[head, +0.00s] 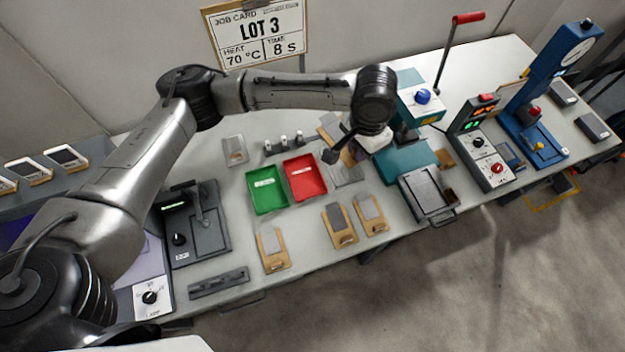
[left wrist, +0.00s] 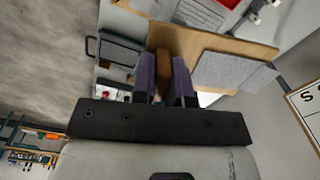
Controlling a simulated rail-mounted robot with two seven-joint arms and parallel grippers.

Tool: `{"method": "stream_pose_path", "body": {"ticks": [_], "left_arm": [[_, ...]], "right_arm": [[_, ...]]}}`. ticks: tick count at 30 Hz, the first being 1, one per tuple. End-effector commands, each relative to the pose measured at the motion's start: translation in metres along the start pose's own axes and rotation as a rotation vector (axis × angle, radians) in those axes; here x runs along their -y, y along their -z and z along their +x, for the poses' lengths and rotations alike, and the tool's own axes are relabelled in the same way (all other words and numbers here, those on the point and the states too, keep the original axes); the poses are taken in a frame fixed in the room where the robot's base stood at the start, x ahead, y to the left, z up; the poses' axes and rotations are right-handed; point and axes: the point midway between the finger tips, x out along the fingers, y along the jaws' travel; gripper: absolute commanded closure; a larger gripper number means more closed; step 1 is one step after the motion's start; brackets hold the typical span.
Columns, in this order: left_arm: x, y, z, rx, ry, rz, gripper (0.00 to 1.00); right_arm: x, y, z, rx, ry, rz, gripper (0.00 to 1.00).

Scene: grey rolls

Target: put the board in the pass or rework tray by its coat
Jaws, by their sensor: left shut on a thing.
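My left gripper (head: 350,152) is shut on a tan board, which it holds by a brown grip piece. In the left wrist view the board (left wrist: 255,50) shows a grey coated patch (left wrist: 222,73), with the fingers (left wrist: 165,78) closed around the grip piece. In the head view the board is partly hidden by the gripper and arm. It is held to the right of the red tray (head: 304,190). The green tray (head: 266,204) stands left of the red one. Both trays have white labels too small to read, and both look empty. My right gripper is not in view.
Several tan boards with grey patches (head: 272,250) lie along the front. A dark lever device (head: 190,235) stands left. A teal press (head: 403,160), a control box (head: 485,155) and a blue press (head: 535,120) stand right. A job card (head: 258,35) hangs behind.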

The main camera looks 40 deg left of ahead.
Motion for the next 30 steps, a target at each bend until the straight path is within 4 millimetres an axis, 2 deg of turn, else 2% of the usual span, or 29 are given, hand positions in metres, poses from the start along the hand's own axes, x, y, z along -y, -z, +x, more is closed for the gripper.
{"method": "stream_pose_path", "body": {"ticks": [1,3,9,12,18,23,26,30], "left_arm": [[-0.004,0.003,0.03,0.011,-0.008,0.035,1.0],[-0.005,0.006,0.059,0.01,-0.007,0.084,1.0],[-0.001,0.002,0.135,0.009,-0.006,0.173,1.0],[0.004,-0.005,0.166,0.006,-0.004,0.197,1.0],[0.011,-0.018,0.206,0.003,0.0,0.223,1.0],[0.018,-0.025,0.222,0.002,0.002,0.231,1.0],[0.032,-0.03,0.232,0.002,0.003,0.231,1.0],[0.06,-0.039,0.25,0.003,0.006,0.23,1.0]], "right_arm": [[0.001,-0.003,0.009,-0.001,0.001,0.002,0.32],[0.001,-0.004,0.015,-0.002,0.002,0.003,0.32],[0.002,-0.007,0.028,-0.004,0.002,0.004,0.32],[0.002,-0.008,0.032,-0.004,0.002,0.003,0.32],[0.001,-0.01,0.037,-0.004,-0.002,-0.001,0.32],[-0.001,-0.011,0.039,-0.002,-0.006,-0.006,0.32],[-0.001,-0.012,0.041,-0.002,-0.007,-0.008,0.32],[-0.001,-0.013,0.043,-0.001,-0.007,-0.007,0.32]]}}
